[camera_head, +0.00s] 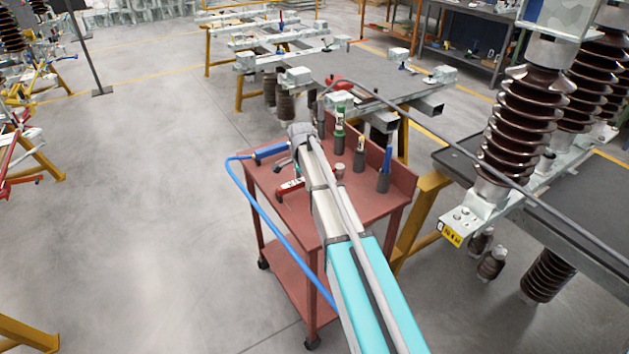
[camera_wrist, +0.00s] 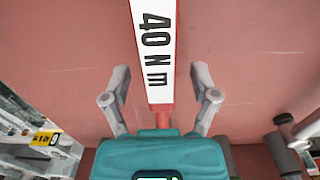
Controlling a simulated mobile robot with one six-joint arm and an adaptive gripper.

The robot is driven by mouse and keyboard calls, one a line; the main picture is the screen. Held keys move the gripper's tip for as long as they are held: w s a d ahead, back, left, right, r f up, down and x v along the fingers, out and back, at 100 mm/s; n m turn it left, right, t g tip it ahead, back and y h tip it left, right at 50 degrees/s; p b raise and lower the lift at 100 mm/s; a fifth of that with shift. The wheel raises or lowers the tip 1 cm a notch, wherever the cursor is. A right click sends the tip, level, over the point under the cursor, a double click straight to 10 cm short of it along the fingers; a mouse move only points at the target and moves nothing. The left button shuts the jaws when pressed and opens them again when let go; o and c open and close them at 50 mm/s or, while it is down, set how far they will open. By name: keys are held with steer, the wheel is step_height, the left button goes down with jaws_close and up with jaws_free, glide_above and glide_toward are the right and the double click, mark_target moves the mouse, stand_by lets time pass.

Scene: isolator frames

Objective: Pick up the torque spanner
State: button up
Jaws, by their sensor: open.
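The torque spanner (camera_wrist: 152,45) is a long bar with a white face marked "40 N m" and red edges. It lies on the red cart top (camera_wrist: 80,50); its upper end runs out of the wrist view and its lower end is hidden behind a teal housing. My gripper (camera_wrist: 160,78) is open, with one finger on each side of the spanner and a gap on both sides. In the head view a red and white piece of the spanner (camera_head: 290,187) shows on the cart (camera_head: 318,230), beside my arm, which hides part of it.
Dark upright holders with a green-and-white tool (camera_head: 339,125), a yellow-tipped tool (camera_head: 360,150) and a blue tool (camera_head: 386,160) stand on the cart's right side. A workbench with brown ribbed insulators (camera_head: 525,125) is at the right.

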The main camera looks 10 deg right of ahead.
steer(key=shift+c, duration=0.2)
jaws_close()
stand_by(0.3)
steer(key=shift+r, duration=0.2)
step_height(320, 180, up, 2)
steer(key=shift+r+p, duration=0.1)
steer(key=shift+p, duration=1.15)
steer(key=s+d+r+p, duration=0.3)
steer(key=s+r+p, duration=0.7)
steer(key=s, duration=0.3)
steer(key=shift+s+r, duration=0.25)
steer(key=shift+s, duration=0.1)
steer(key=shift+s, duration=0.1)
